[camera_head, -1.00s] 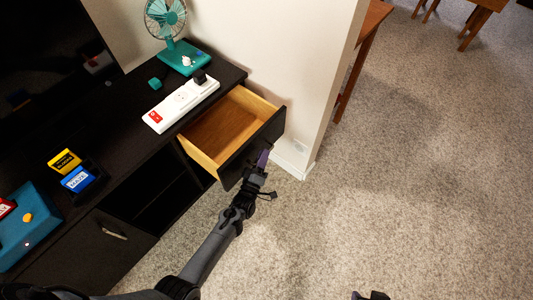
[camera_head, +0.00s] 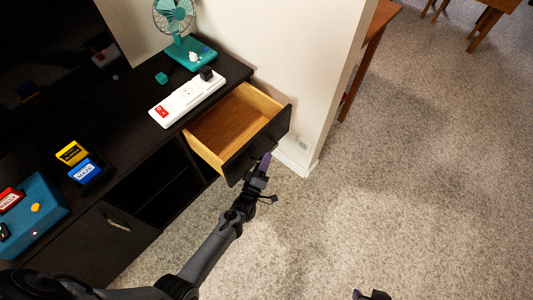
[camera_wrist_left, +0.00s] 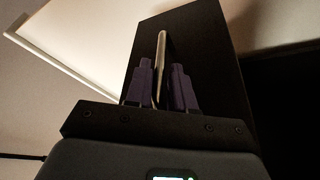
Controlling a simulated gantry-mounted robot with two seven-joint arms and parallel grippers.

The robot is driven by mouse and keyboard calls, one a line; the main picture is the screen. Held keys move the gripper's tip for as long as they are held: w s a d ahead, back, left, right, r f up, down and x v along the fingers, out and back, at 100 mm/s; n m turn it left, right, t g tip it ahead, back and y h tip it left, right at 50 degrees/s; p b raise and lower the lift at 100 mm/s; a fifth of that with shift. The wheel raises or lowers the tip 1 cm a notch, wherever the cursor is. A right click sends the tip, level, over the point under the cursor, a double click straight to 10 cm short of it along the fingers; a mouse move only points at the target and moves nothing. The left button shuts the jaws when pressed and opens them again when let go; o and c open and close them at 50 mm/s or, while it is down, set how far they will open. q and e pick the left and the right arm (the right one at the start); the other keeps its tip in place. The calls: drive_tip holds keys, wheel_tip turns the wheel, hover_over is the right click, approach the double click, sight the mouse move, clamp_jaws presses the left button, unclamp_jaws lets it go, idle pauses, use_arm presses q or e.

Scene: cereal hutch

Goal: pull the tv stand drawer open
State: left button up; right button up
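The black TV stand (camera_head: 130,140) has its wooden-sided drawer (camera_head: 221,128) pulled out at its right end, with the empty inside showing. My left gripper (camera_head: 266,163) is in front of the drawer's black front (camera_head: 260,145). In the left wrist view, the two purple fingers of my left gripper (camera_wrist_left: 161,80) stand on either side of the thin metal handle (camera_wrist_left: 161,55), with narrow gaps beside it; the gripper looks open around the handle. In the head view the handle is hidden. Only a tip of my right gripper (camera_head: 371,295) shows at the bottom edge.
On the stand are a white power strip (camera_head: 186,101), a teal fan (camera_head: 187,52), a small teal block (camera_head: 161,78), yellow and blue boxes (camera_head: 84,171) and a teal case (camera_head: 40,220). A white wall end (camera_head: 325,80) stands close right of the drawer.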

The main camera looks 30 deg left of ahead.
use_arm(q)
drive_tip(key=p+v, duration=0.2)
drive_tip(key=v, duration=0.6)
drive_tip(key=shift+s, duration=0.25)
drive_tip(key=shift+a, duration=0.1)
